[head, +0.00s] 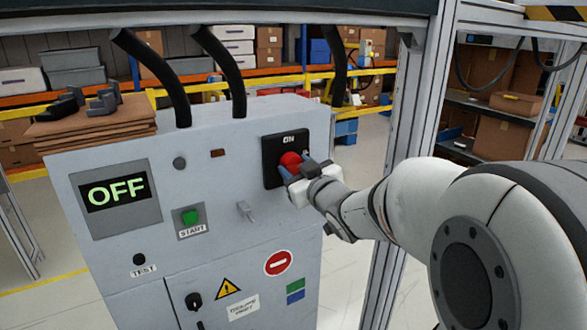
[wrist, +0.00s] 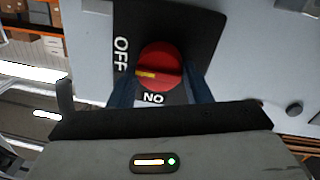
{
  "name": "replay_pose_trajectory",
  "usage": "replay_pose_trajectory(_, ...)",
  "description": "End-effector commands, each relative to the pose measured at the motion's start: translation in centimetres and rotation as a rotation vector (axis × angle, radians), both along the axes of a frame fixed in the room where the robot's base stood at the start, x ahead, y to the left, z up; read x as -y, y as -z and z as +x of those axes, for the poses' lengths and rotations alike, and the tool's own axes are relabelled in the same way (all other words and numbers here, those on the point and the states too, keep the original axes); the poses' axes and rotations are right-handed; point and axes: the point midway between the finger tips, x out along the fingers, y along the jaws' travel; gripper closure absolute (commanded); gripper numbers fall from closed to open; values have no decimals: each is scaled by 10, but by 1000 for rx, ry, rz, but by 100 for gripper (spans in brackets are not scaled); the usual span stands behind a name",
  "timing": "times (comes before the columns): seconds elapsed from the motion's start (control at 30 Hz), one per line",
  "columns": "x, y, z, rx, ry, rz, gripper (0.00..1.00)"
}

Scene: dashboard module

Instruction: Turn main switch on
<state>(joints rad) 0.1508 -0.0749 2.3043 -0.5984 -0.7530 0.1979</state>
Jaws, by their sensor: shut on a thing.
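The main switch is a red rotary knob (head: 291,160) on a black plate (head: 271,166) at the upper right of the grey panel, with ON above it. In the wrist view the knob (wrist: 161,62) has a yellow mark on its left side, pointing toward the OFF label; the ON label is below the knob, upside down. My gripper (head: 297,165) reaches in from the right, its blue fingers on both sides of the knob and shut on it. It also shows in the wrist view (wrist: 162,78). The display (head: 117,193) reads OFF in green.
A green START button (head: 190,216), a small toggle lever (head: 245,211) and a TEST button (head: 139,259) are on the panel. Black cables (head: 220,70) enter its top. Brown sheets with dark parts (head: 92,112) lie at the top left. A metal post (head: 405,110) stands behind my arm.

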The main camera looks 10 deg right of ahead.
Motion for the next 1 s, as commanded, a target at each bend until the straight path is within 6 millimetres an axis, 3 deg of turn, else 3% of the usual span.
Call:
replay_pose_trajectory(0.37, 0, 6, 0, 46, 1, -131, 78)
replay_pose_trajectory(1.0, -1, 8, 0, 226, 2, -690, 78)
